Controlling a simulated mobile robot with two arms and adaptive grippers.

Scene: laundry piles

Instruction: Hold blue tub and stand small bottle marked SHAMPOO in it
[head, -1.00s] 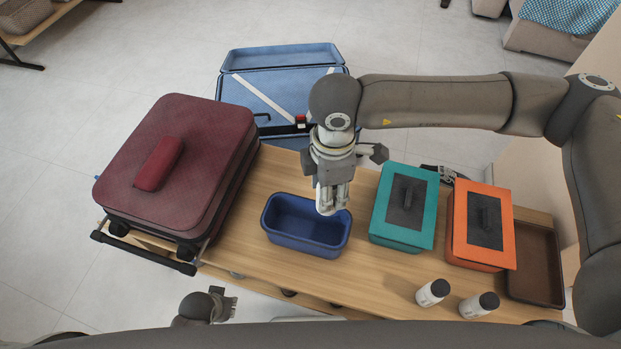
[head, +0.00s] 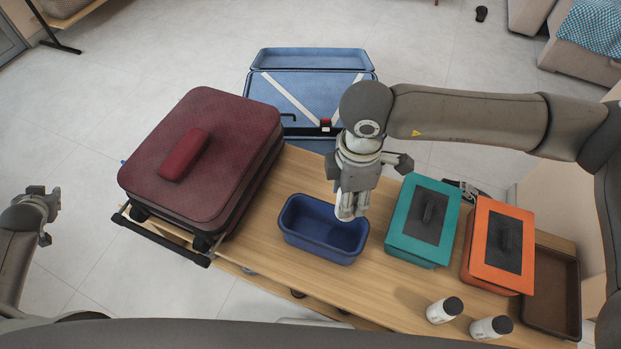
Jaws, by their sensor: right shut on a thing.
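The blue tub (head: 312,240) stands on the wooden table, open and empty as far as I see. My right gripper (head: 347,214) points down at the tub's back right rim and is shut on it. Two small white bottles with black caps, a left one (head: 440,312) and a right one (head: 487,329), stand at the table's front right. Their labels are too small to read, so I cannot tell which is marked SHAMPOO. My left gripper (head: 50,219) is at the far left, off the table and far from the bottles; its finger opening is unclear.
A dark red suitcase (head: 215,140) fills the table's left end. A teal box (head: 397,244), an orange box (head: 470,272) and a brown tray (head: 567,290) stand right of the tub. An open blue suitcase (head: 312,92) lies behind. The table (head: 385,290) is bare between tub and bottles.

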